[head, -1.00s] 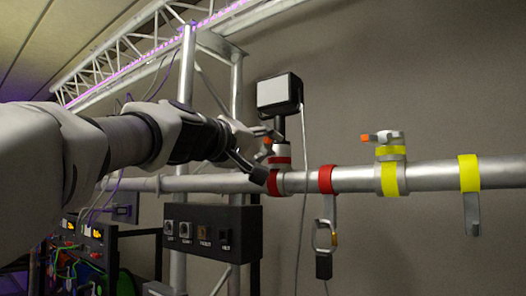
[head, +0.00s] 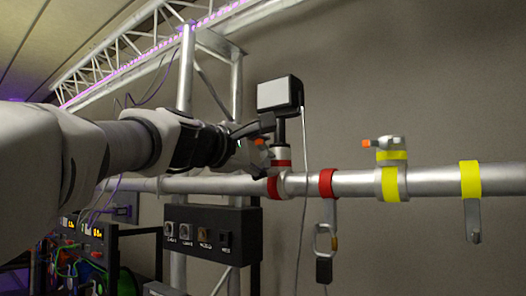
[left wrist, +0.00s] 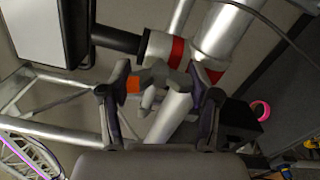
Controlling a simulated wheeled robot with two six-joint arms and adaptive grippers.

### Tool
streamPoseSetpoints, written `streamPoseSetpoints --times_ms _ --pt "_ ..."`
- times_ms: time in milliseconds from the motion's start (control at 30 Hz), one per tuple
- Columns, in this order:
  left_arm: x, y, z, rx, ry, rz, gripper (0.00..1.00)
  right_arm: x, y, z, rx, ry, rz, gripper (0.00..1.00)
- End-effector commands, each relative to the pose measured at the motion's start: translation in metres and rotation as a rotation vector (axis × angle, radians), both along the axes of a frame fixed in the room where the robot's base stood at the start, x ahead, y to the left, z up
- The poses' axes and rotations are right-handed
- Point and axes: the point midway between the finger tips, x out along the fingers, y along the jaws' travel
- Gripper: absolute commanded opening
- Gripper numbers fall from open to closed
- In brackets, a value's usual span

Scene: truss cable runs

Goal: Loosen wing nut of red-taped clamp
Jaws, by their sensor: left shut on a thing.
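The red-taped clamp (head: 283,165) sits around the silver pipe, below a black lamp with a pale face. Red tape on the clamp also shows in the left wrist view (left wrist: 177,52). Its wing nut (left wrist: 152,76) is grey with an orange tip (head: 260,142) and sits on the clamp's near side. My left gripper (head: 259,143) reaches in from the left and is shut on the wing nut, with one finger on each side in the left wrist view (left wrist: 160,103). The gripper partly hides the nut in the head view. My right gripper is not in view.
A second red band (head: 326,183) with a hanging hook is right of the clamp. A yellow-taped clamp (head: 390,180) with an orange-tipped nut and another yellow band (head: 470,180) are farther right. A black control box (head: 212,234) hangs below. A thin cable runs down beside the lamp.

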Motion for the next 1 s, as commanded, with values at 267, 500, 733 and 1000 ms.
streamPoseSetpoints --times_ms 267,500,733,1000 --pt "0.000 0.000 0.003 -0.211 0.150 0.001 0.27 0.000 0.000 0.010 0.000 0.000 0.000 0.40" --pt "0.000 0.000 0.003 -0.395 0.285 0.001 0.27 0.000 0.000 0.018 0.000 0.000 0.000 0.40" --pt "-0.001 0.000 0.003 -0.573 0.413 0.000 0.27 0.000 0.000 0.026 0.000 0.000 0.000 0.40" --pt "-0.001 0.000 0.003 -0.765 0.553 -0.001 0.27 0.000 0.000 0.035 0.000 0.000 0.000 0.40"
